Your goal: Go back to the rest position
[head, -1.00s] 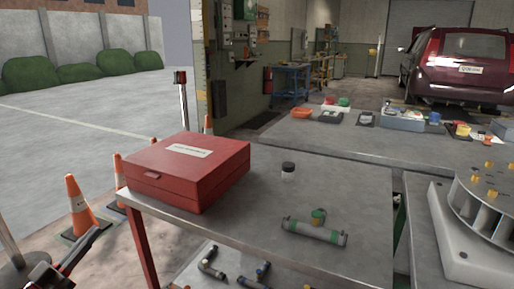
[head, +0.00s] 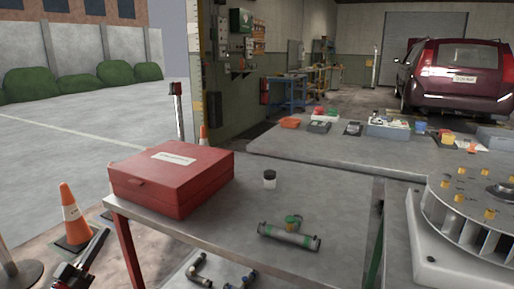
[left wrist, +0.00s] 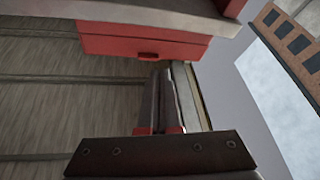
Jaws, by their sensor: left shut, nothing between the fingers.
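My left gripper (head: 101,233) is low at the left edge of the head view, beside the near left corner of the table and apart from it. In the left wrist view its two fingers (left wrist: 166,72) lie side by side, shut and empty. A red surface with a dark catch (left wrist: 148,55) shows beyond the fingertips there. My right gripper is in neither view.
A traffic cone (head: 73,216) stands near my left gripper. A round fixture (head: 480,215) is at right.

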